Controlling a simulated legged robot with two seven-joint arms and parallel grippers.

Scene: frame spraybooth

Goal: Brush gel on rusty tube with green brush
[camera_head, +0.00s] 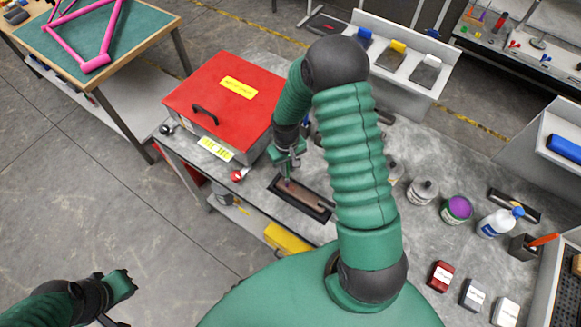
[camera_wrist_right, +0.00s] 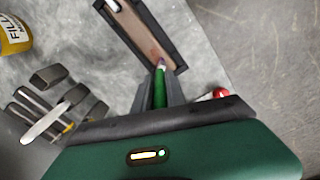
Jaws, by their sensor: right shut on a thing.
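My right gripper (camera_head: 287,160) is shut on a green brush (camera_wrist_right: 160,88), which points away between the fingers. The brush tip is over the near end of a black-rimmed tray (camera_head: 327,217) with a brown inside. In the right wrist view the tip appears at or just above the brown surface; I cannot tell whether it touches. A pale, rod-like end lies at the far end of this tray (camera_wrist_right: 183,66). I cannot make out clearly which part is the rusty tube. My left gripper (camera_head: 127,284) is low at the left, away from the table; its jaws are unclear.
A red-lidded box (camera_head: 225,95) stands left of the tray. A purple-topped can (camera_head: 457,209), a white spray bottle (camera_head: 494,223) and small boxes stand to the right. In the wrist view, a yellow can (camera_wrist_right: 12,36) and dark blocks (camera_wrist_right: 50,76) lie left of the tray.

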